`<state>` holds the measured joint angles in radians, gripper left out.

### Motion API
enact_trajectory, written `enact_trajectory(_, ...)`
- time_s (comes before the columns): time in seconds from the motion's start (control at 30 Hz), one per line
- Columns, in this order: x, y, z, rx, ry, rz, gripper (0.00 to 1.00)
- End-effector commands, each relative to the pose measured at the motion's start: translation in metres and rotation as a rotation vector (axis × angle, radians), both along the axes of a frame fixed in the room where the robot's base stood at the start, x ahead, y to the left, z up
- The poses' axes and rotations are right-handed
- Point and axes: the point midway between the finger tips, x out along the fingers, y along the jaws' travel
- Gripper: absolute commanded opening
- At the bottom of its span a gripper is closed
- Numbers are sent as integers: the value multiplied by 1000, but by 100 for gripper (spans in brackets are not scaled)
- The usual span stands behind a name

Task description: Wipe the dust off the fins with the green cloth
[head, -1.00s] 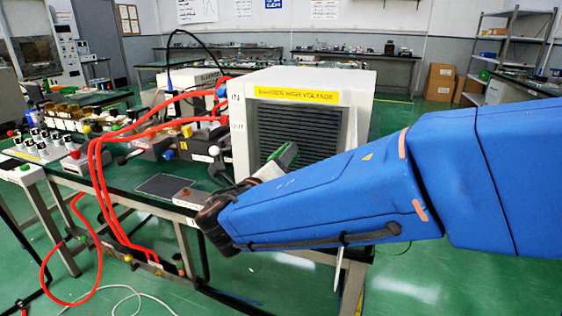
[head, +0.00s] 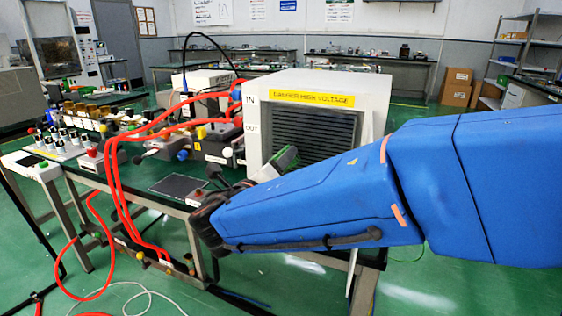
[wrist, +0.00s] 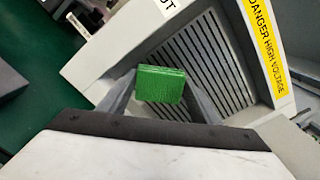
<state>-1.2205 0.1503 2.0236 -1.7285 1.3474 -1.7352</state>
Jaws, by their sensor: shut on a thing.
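The fins (head: 310,132) are dark slats set in the front of a white cabinet (head: 262,160) with a yellow high voltage label. They also show in the wrist view (wrist: 215,60), behind the cloth. The green cloth (wrist: 161,84) is a folded pad between my gripper's fingers (wrist: 158,92), in front of the fins' lower part. A bit of green shows in the head view (head: 287,157) at my gripper (head: 277,163). My gripper is shut on the cloth. I cannot tell whether the cloth touches the fins. Dust is too small to make out.
Red cables (head: 117,200) loop over the bench's front edge at left. Small devices with knobs (head: 68,138) crowd the bench left of the cabinet. A dark flat panel (head: 179,187) lies near the front edge. Open green floor lies to the right.

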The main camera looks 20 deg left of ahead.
Motion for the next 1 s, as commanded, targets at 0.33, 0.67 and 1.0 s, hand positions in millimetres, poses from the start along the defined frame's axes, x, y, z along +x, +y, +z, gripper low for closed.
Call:
enact_trajectory(0.33, -30, 2, 0, 0, -1, 1, 37)
enact_trajectory(0.67, -45, 3, 0, 0, 1, -1, 37)
enact_trajectory(1.0, -47, 3, 0, 0, 0, -1, 37)
